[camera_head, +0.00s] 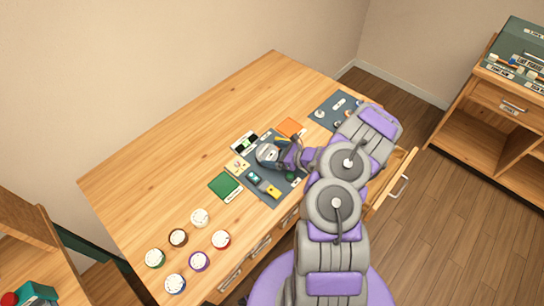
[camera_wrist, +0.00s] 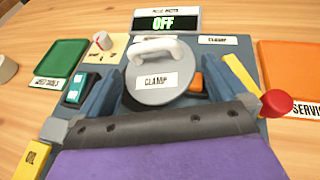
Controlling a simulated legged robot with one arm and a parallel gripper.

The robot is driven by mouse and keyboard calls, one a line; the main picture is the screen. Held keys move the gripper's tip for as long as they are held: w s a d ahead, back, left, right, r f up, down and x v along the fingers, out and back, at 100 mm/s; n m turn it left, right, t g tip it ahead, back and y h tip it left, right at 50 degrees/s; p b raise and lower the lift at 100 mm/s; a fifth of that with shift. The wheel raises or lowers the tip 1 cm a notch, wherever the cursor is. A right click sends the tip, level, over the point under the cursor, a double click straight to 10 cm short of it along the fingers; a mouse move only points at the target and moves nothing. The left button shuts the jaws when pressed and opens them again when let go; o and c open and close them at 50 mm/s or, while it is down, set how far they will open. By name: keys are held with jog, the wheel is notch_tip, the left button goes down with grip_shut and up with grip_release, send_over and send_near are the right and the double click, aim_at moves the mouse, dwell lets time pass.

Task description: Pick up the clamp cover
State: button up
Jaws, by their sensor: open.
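The clamp cover (camera_wrist: 158,92) is a round grey disc with a "CLAMP" label and a pale arched handle (camera_wrist: 163,50) on top. It sits on a dark blue-grey panel in the middle of the wrist view. My gripper (camera_wrist: 160,68) is open, with one blue finger on each side of the cover and nothing held. Whether the fingers touch the disc cannot be told. In the head view the cover (camera_head: 267,154) is partly hidden by my gripper (camera_head: 278,151), which is over the panel.
A display reading "OFF" (camera_wrist: 165,23) stands behind the cover. A teal switch (camera_wrist: 77,91), a red knob (camera_wrist: 278,103) and a yellow bar (camera_wrist: 240,72) are close by. A green tray (camera_head: 225,186) and an orange mat (camera_head: 291,127) flank the panel.

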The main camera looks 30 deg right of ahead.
aim_at(260, 155)
jog(key=shift+w+a, duration=0.15)
jog(key=shift+a, duration=1.3)
jog(key=shift+c, duration=0.8)
jog(key=shift+w+a+f, duration=0.1)
jog(key=shift+f, duration=0.05)
jog(key=c, duration=0.3)
jog(key=shift+c, duration=1.1)
